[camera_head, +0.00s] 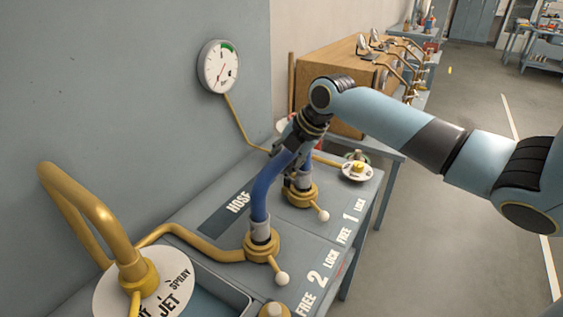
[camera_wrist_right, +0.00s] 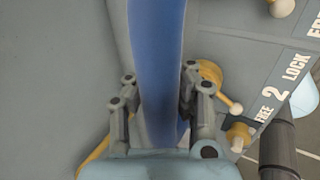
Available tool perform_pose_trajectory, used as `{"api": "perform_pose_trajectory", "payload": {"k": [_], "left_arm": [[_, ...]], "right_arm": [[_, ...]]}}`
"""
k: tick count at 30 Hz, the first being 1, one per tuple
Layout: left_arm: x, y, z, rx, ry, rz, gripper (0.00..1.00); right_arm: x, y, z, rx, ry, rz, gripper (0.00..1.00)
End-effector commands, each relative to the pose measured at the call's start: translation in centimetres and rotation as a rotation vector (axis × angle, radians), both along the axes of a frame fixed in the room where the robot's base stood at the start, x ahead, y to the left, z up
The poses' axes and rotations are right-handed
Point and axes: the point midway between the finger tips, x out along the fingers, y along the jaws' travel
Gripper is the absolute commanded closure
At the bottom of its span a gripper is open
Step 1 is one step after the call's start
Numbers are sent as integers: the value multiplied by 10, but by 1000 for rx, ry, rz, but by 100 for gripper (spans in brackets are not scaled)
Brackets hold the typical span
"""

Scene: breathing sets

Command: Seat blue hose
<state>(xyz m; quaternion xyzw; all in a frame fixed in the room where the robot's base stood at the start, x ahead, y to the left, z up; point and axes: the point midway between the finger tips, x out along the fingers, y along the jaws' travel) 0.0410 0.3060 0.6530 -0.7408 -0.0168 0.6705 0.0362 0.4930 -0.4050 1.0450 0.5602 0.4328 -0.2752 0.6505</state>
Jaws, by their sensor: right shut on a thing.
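The blue hose (camera_head: 265,188) arches over the grey bench panel in the head view. Its near end, with a grey collar, stands upright at the brass socket (camera_head: 261,245) beside the "FREE 2 LOCK" label. Its far end comes down at the brass socket (camera_head: 301,195) beside "FREE 1 LOCK"; I cannot tell how deep either end sits. My right gripper (camera_head: 293,143) is shut on the hose near the top of the arch and hides part of it. In the right wrist view the hose (camera_wrist_right: 157,50) runs between the fingers (camera_wrist_right: 158,95). My left gripper is not in view.
Each socket has a white-knobbed lever, near (camera_head: 281,279) and far (camera_head: 323,216). A gauge (camera_head: 219,66) hangs on the wall. A bent yellow pipe (camera_head: 82,205) and a jet/spray dial (camera_head: 172,285) stand at the left. A wooden cabinet (camera_head: 322,78) is behind. The floor at right is open.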

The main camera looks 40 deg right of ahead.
Motion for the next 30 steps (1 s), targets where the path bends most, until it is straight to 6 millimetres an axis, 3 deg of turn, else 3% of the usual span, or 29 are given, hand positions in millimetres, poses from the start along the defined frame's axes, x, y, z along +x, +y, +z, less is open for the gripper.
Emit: {"api": "perform_pose_trajectory", "payload": {"k": [30], "left_arm": [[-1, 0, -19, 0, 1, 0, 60]], "right_arm": [[1, 0, -24, 0, -2, 1, 100]]}}
